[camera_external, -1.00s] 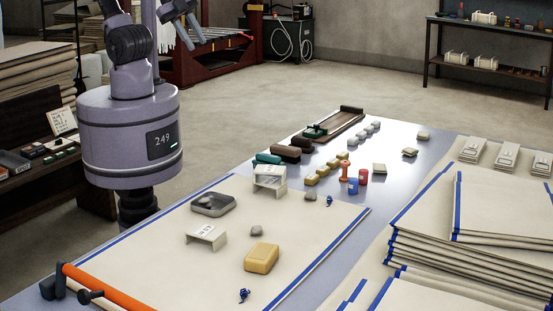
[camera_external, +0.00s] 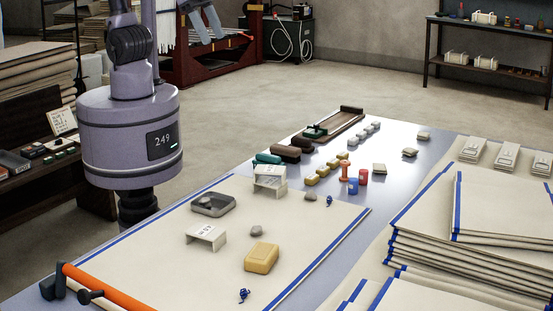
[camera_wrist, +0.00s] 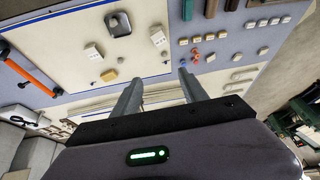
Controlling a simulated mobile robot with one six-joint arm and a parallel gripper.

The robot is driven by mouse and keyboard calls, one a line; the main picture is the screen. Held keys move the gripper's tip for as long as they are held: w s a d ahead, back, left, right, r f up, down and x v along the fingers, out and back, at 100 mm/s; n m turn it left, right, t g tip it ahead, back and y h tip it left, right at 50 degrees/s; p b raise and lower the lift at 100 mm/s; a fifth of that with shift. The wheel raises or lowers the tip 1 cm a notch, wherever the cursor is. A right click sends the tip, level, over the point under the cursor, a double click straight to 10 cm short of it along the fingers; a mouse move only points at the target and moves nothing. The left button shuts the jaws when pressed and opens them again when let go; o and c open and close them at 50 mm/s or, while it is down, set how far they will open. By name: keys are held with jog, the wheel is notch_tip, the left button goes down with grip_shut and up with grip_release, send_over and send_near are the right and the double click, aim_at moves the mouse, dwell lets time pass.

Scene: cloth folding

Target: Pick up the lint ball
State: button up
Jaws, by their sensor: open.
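Two small grey lumps that look like lint balls lie on the cream cloth (camera_external: 150,258) in the external view. One lump (camera_external: 256,230) is between the small white stand and the yellow block; the other (camera_external: 310,196) is farther back, near a blue thread tangle. A third grey lump (camera_external: 204,199) sits in the dark grey tray (camera_external: 227,206). My gripper (camera_external: 208,36) is open and empty, raised at the top of the external view, well away from the cloth. In the wrist view its two fingers (camera_wrist: 160,78) are spread apart above the table.
A yellow block (camera_external: 262,257), two white stands (camera_external: 206,235) (camera_external: 269,178) and blue thread tangles (camera_external: 244,295) (camera_external: 329,201) are on the cloth. An orange roller (camera_external: 100,287) lies along the front-left edge. Spools and small blocks stand behind; folded cloths (camera_external: 470,255) are stacked at right.

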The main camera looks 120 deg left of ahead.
jog(key=w+d+f+n+g, duration=0.1)
jog(key=w+d+n, duration=0.25)
jog(key=w, duration=0.45)
jog(key=n+g+h+p, duration=0.15)
jog(key=n+g, duration=0.25)
jog(key=n, duration=1.1)
send_over(257, 227)
notch_tip(257, 227, down, 24)
notch_tip(257, 227, down, 12)
jog(key=b, duration=0.4)
jog(key=shift+s+d+b, duration=0.1)
jog(key=shift+b, duration=0.3)
notch_tip(257, 227, down, 6)
jog(key=b, duration=0.3)
jog(key=shift+r, duration=0.3)
jog(key=shift+c, duration=0.2)
grip_shut()
